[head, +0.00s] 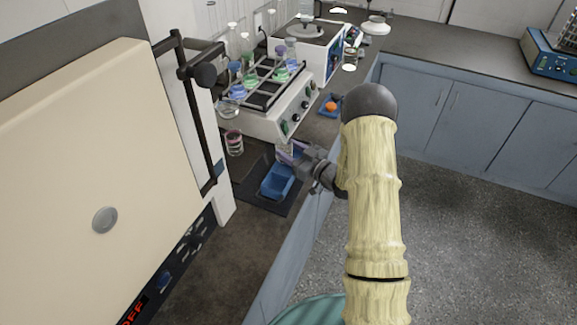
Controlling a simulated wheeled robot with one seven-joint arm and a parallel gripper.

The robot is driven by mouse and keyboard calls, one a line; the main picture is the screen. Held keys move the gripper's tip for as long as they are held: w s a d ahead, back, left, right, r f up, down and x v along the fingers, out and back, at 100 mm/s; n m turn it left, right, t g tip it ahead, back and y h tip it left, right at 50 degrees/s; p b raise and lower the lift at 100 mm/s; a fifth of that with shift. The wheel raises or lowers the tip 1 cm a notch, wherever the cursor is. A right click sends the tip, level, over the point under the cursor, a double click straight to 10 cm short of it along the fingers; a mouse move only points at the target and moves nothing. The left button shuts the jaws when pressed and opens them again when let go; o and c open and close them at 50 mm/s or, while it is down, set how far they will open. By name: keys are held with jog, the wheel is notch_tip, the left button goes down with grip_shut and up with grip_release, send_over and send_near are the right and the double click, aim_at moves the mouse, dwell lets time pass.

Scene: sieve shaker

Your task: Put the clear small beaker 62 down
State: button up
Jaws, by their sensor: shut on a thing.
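My gripper (292,152), with purplish fingers, reaches in from the right over the counter by the blue tray. It is shut on a small clear beaker (284,157), which is hard to make out between the fingers. The beaker is at the far end of the blue tray (277,182); I cannot tell whether it touches anything below. The tray lies on a dark mat (253,188) near the counter's front edge.
A glass with reddish contents (233,143) stands left of the mat. Behind is a white shaker (275,118) holding several flasks. A large cream-doored machine (95,170) fills the left. A small blue tray with an orange item (330,106) lies farther back.

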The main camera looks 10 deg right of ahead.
jog(key=shift+f, duration=1.2)
jog(key=shift+f+p, duration=0.3)
jog(key=shift+f, duration=1.55)
jog(key=shift+f+b, duration=0.35)
jog(key=shift+b, duration=0.05)
jog(key=o, duration=1.2)
jog(key=shift+r+p, duration=0.2)
jog(key=shift+p, duration=0.2)
